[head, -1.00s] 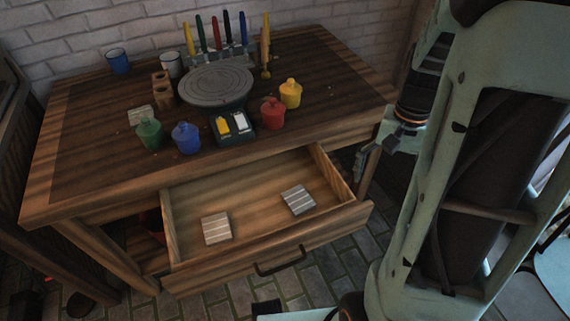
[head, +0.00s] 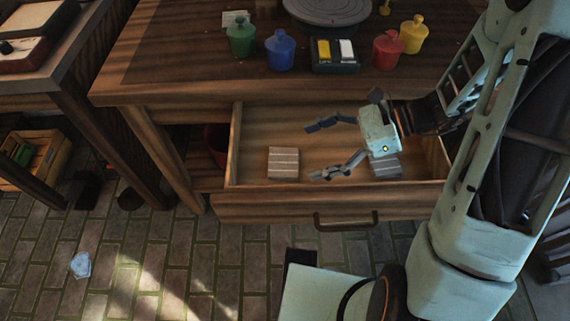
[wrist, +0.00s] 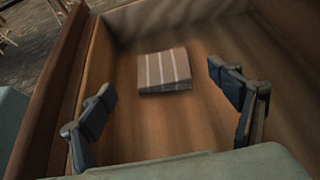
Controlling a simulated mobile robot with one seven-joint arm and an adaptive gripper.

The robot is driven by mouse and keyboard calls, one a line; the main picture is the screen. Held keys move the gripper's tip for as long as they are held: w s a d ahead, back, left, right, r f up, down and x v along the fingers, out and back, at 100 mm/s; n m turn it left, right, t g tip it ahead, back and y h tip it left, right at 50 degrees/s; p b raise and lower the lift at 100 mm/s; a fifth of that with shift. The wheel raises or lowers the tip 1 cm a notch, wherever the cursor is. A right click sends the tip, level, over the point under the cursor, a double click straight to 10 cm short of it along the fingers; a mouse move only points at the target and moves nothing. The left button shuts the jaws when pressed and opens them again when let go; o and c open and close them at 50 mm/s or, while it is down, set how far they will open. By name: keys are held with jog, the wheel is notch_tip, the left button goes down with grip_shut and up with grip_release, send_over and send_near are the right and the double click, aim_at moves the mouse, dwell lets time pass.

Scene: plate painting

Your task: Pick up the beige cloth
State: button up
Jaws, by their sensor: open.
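The beige cloth (head: 283,163) is a folded, striped square lying flat on the left part of the open drawer's floor. It also shows ahead of my fingers in the wrist view (wrist: 164,71). My gripper (head: 318,150) is open and empty over the drawer, just right of the cloth and apart from it, with its fingers pointing left. In the wrist view my gripper (wrist: 168,112) has its fingers spread wide, with the cloth beyond them between their lines. A second, grey folded cloth (head: 386,166) lies in the drawer, partly hidden under my gripper.
The drawer's front wall (head: 300,204) and side walls stand around the cloths. Above is the wooden table (head: 180,50) with green (head: 241,38), blue (head: 281,52), red (head: 388,49) and yellow pots and a small paint box (head: 335,54). A blue-white crumpled thing (head: 81,265) lies on the floor.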

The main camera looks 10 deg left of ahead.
aim_at(283, 161)
jog(key=b+x, duration=0.1)
jog(key=x, duration=0.2)
jog(key=f+b+x, duration=0.1)
jog(key=x, duration=0.2)
jog(key=shift+w+d, duration=0.15)
jog(key=shift+d, duration=0.15)
jog(key=shift+a, duration=0.25)
jog(key=shift+c, duration=0.5)
jog(key=c, duration=1)
jog(key=shift+r, duration=0.15)
jog(key=shift+c, duration=0.2)
